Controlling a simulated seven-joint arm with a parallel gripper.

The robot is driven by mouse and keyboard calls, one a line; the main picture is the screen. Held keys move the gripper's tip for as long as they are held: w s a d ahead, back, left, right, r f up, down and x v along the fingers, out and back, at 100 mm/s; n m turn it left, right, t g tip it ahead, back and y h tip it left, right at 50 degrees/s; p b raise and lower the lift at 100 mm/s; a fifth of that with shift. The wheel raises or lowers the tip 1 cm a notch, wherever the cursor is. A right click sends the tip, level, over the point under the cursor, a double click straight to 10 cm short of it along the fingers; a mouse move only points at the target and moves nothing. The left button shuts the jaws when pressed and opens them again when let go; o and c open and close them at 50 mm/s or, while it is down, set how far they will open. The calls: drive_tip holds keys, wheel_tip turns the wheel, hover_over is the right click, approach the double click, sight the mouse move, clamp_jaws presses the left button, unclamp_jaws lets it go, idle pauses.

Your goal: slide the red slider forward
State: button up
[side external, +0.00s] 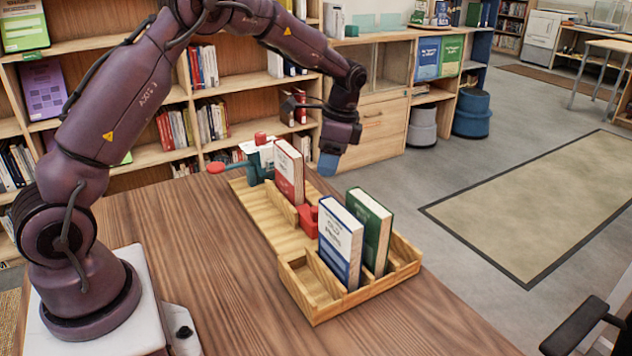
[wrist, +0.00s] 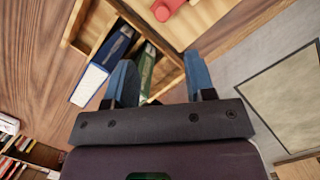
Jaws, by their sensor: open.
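The red slider (side external: 309,218) sits on the wooden tray (side external: 262,221), between the upright red book and the blue and green books. Part of a red piece, likely the slider, shows at the top of the wrist view (wrist: 166,9). My gripper (side external: 328,165) hangs above the far right side of the tray, apart from the slider. In the wrist view its two blue fingers (wrist: 160,78) are spread with nothing held between them.
A blue book (side external: 340,243) and a green book (side external: 371,230) stand in the near compartments. A red book (side external: 288,172) stands farther back. Beside it is a white and teal device (side external: 261,158) with red parts. The wooden table (side external: 190,235) is clear left of the tray. Bookshelves stand behind.

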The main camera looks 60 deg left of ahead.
sight(315, 208)
drive_tip(key=f, duration=0.4)
drive_tip(key=s+a+f+m+g+y, duration=0.1)
drive_tip(key=f, duration=0.3)
drive_tip(key=s+f+y, duration=0.1)
drive_tip(key=f, duration=0.3)
drive_tip(key=shift+a+m, duration=0.3)
